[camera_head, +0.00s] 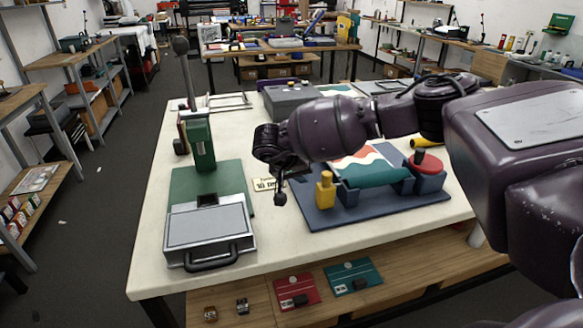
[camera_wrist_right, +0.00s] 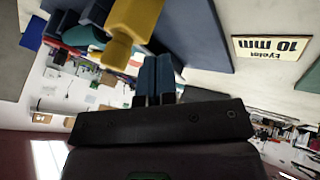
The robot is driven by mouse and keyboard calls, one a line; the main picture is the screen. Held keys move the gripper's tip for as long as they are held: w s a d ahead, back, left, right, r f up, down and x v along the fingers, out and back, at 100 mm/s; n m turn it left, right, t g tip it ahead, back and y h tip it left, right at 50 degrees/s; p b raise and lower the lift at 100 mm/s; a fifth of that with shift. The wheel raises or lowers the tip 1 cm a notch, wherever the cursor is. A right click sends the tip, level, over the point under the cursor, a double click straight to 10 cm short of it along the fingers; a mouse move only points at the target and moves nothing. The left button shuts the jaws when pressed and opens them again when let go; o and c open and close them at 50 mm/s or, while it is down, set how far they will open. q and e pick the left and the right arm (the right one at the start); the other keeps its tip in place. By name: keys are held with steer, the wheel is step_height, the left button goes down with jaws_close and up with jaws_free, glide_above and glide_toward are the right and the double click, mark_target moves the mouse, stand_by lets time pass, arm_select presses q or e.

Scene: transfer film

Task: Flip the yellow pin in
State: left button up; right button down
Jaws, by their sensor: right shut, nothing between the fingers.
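The yellow pin (camera_head: 325,190) stands upright at the near left part of the blue board (camera_head: 318,222), beside the left end of a blue fixture. It also shows large at the top of the right wrist view (camera_wrist_right: 132,30). My right gripper (camera_head: 280,197) is shut and empty, just left of the pin and apart from it. Its closed fingers (camera_wrist_right: 155,78) show below the pin in the wrist view. The fixture carries a teal roll with a printed film sheet (camera_head: 362,160) and a red round knob (camera_head: 425,161) at its right. My left gripper is not in view.
A green press (camera_head: 203,150) with a grey tray (camera_head: 208,225) stands on the left of the white table. A small "10 mm" label (camera_head: 264,184) lies between press and board. A grey box (camera_head: 292,99) stands behind. The front table strip is clear.

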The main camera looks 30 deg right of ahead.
mark_target(324, 172)
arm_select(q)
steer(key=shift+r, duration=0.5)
arm_select(e)
steer(key=shift+s+d+r, duration=0.1)
steer(key=shift+s+d, duration=0.25)
steer(key=shift+d, duration=0.3)
steer(key=shift+s+d+r, duration=0.1)
steer(key=shift+s+d, duration=0.25)
steer(key=shift+d, duration=0.25)
steer(key=shift+s+d+p, duration=0.2)
steer(key=shift+d+p, duration=0.05)
steer(key=shift+d, duration=0.5)
steer(key=shift+s+d+p, duration=0.2)
steer(key=shift+d+p, duration=0.05)
steer(key=shift+d, duration=0.5)
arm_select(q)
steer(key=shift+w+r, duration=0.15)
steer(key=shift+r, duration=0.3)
arm_select(e)
steer(key=shift+a, duration=0.1)
